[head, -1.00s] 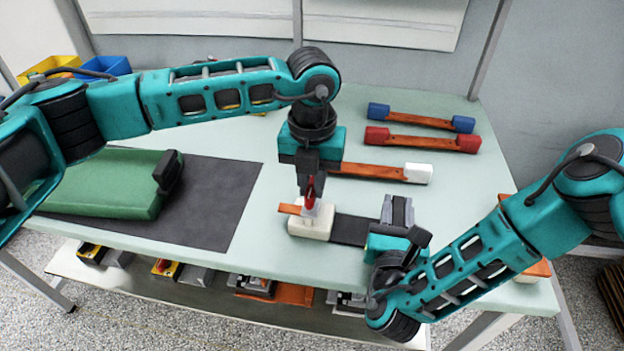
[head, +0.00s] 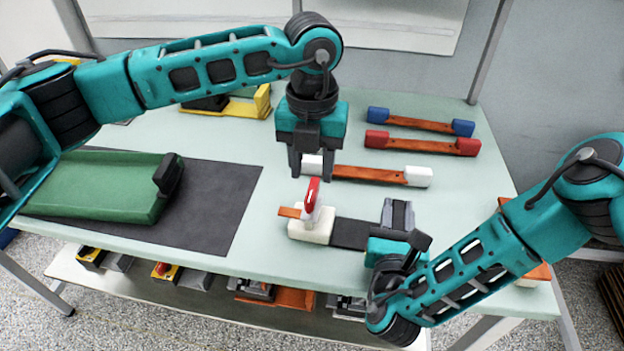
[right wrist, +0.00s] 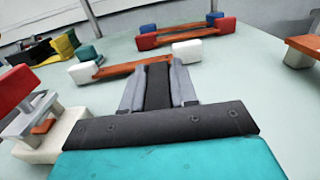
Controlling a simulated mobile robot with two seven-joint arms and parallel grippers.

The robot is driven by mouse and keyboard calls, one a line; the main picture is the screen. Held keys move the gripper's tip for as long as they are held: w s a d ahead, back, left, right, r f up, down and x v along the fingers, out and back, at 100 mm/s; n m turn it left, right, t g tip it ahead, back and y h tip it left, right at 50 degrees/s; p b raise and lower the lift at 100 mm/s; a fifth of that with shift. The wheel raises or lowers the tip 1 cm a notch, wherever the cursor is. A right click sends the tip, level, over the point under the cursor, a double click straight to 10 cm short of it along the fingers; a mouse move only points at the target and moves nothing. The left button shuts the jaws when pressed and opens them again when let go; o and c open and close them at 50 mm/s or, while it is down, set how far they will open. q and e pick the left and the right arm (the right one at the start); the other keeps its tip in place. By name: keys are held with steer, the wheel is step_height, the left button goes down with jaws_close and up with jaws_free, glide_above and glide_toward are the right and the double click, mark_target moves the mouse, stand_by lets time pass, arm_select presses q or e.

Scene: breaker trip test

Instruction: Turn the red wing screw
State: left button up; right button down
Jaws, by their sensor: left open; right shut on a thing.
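The red wing screw (head: 312,195) stands upright on a white block (head: 310,231) with a copper tab sticking out to its left. In the right wrist view the red wing (right wrist: 14,88) shows at the left edge, partly cut off. My left gripper (head: 311,167) is open and empty. Its fingers point down, just above and behind the wing, apart from it. My right gripper (head: 397,214) is shut on a black strip (right wrist: 157,85), which shows between its two grey fingers. The gripper body hides the strip's near end.
Behind lie copper bars with white ends (head: 368,173), red ends (head: 420,143) and blue ends (head: 422,122). A green case (head: 95,187) lies on a dark mat (head: 222,205) at left. A yellow holder (head: 240,106) stands at the back. The table between mat and white block is clear.

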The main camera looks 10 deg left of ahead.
mark_target(312, 189)
arm_select(q)
step_height(312, 189, up, 7)
steer(key=shift+r, duration=0.15)
stand_by(0.4)
arm_select(e)
steer(key=c, duration=0.8)
jaws_free()
